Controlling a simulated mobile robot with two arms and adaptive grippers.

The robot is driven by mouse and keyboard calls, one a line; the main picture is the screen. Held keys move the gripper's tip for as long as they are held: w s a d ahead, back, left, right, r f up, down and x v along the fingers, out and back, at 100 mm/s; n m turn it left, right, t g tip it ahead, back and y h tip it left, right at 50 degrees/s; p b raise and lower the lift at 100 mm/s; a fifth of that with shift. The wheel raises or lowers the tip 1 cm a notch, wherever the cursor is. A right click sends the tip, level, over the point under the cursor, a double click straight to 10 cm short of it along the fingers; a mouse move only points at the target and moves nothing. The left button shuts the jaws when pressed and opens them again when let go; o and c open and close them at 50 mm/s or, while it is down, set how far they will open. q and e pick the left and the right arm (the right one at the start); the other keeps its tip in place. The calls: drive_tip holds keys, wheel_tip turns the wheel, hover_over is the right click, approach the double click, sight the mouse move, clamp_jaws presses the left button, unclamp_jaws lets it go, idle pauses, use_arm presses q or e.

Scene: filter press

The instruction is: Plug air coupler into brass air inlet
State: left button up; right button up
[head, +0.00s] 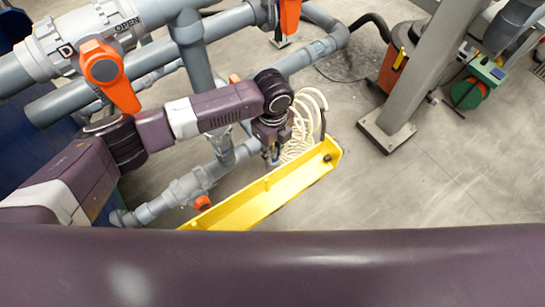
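My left gripper (272,156) points down just behind the yellow beam, near the middle of the view. Its fingers are small and dark here, and I cannot tell whether they are open, shut or holding something. A cream coiled air hose (308,122) hangs right beside the gripper, on its right, and its lower loops reach down behind the yellow beam. I cannot make out the air coupler at the hose's end. My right gripper is not in view.
A yellow beam (262,197) slants in front of the gripper, with a small dark fitting (327,158) at its right end. Grey pipes (192,184) with orange-handled valves (107,68) crowd the left. A grey post (410,75) stands right. Floor (430,185) at right is clear.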

use_arm(q)
clamp_jaws()
drive_tip(key=shift+r, duration=0.2)
wheel_tip(320, 180, up, 8)
drive_tip(key=p, duration=0.7)
drive_tip(key=shift+f, duration=0.25)
drive_tip(key=shift+r+p, duration=0.35)
drive_tip(key=shift+r, duration=0.75)
